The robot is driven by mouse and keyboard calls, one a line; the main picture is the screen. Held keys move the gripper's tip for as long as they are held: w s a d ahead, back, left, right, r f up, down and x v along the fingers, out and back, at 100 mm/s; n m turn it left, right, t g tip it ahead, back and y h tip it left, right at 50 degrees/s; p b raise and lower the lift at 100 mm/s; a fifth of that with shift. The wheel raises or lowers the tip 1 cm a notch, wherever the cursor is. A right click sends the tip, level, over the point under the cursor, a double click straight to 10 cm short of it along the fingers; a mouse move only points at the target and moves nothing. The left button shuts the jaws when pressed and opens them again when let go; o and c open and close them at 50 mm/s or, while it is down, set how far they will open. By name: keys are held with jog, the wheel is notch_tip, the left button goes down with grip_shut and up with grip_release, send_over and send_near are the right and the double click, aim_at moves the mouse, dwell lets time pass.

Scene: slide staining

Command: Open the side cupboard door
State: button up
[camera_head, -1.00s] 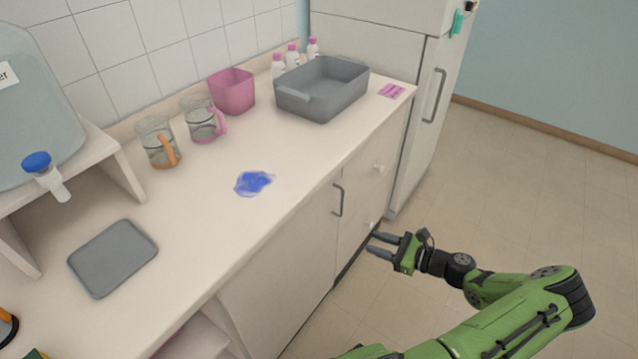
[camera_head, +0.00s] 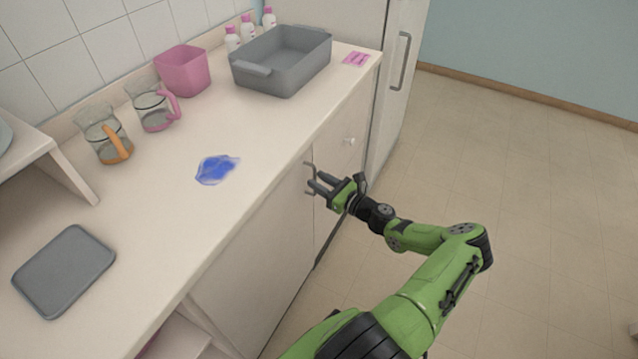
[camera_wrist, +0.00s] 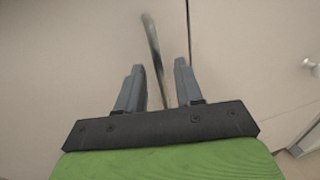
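The side cupboard door (camera_head: 257,248) is a pale panel under the counter, and it is shut. Its grey bar handle (camera_head: 309,176) is upright near the door's right edge, partly hidden by my gripper (camera_head: 315,185). In the wrist view the handle (camera_wrist: 153,50) runs between the two open fingers of my gripper (camera_wrist: 159,72) and on past their tips. The seam at the door's edge shows just right of it. My gripper is open around the line of the handle; I cannot tell whether a finger touches it.
The counter (camera_head: 150,235) above holds a grey basin (camera_head: 282,68), jugs, a pink bin and a blue stain.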

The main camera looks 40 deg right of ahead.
jog(key=shift+w, duration=0.35)
jog(key=shift+c, duration=0.3)
grip_shut()
dwell(1.0)
